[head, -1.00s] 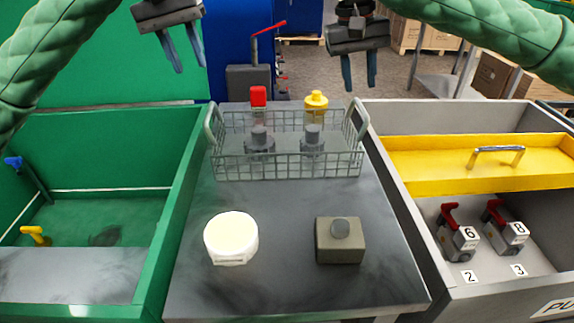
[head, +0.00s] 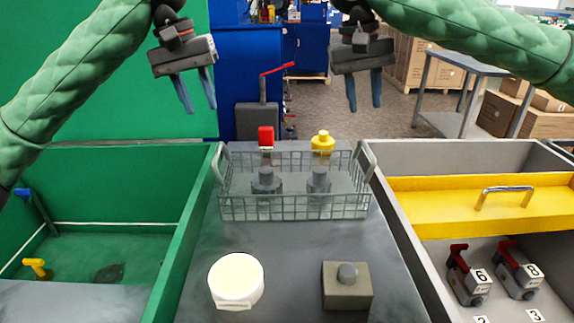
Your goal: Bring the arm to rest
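My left gripper (head: 200,108) hangs in the air at the upper left, fingers pointing down and apart, with nothing between them. My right gripper (head: 365,108) hangs in the air at the upper middle, fingers down and apart, also empty. Both are above and behind the wire basket (head: 294,210), touching nothing. The sleeved green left arm (head: 75,80) comes in from the left, and the green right arm (head: 470,35) from the right.
A white round item (head: 236,280) and a grey block (head: 347,287) lie in front. A green bin (head: 165,265) stands left; a grey bin with a yellow panel (head: 430,205) and numbered red-handled tools (head: 468,277) stands right.

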